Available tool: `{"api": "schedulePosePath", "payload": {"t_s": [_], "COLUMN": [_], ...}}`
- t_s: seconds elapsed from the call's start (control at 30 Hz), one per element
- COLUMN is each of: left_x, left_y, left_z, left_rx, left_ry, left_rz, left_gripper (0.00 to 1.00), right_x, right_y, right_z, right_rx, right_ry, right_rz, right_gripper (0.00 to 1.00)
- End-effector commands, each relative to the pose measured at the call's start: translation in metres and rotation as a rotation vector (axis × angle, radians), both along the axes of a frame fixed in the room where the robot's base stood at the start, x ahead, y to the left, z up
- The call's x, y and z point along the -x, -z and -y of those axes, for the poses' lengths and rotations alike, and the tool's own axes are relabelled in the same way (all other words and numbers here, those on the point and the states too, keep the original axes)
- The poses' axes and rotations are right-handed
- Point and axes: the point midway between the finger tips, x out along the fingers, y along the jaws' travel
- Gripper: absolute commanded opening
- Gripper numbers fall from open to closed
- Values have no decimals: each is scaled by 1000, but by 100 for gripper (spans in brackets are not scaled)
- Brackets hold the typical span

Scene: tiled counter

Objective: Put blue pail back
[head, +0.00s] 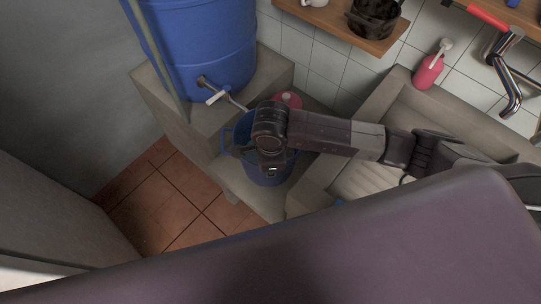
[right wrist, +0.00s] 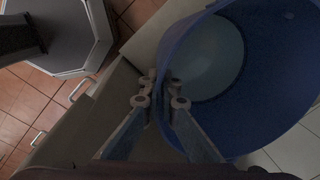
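The blue pail (head: 267,176) stands upright on the low concrete ledge, below the tap of the blue barrel. My right arm and wrist cover much of it in the head view. In the right wrist view the pail (right wrist: 275,75) fills the right side, and its inside and round bottom show empty. My right gripper (right wrist: 160,88) has one fingertip on each side of the pail's rim wall, close together, pinching it. My left gripper is not in view.
The blue barrel (head: 207,45) with its tap (head: 213,94) stands on a concrete block just behind the pail. A pink object (head: 288,99) sits behind the pail. A concrete sink lies to the right, with a pink bottle (head: 429,70) behind it. Tiled floor (head: 180,205) is clear at front left.

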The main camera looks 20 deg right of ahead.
Motion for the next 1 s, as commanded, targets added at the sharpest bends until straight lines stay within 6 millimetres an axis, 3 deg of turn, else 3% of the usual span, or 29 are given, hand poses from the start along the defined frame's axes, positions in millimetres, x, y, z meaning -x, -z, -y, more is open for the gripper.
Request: {"api": "schedulePosePath", "payload": {"t_s": [0.33, 0.83, 1.0], "left_x": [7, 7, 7], "left_y": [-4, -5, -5], "left_z": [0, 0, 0], "left_rx": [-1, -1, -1], "left_ry": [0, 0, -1], "left_rz": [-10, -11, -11], "left_gripper": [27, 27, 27], "right_x": [-2, -3, -4], "right_y": [65, 111, 118], "right_z": [-2, -2, -2], "right_rx": [-3, -3, -4], "right_ry": [-1, 1, -2], "right_rz": [7, 7, 9], "right_gripper": [0, 0, 0]}}
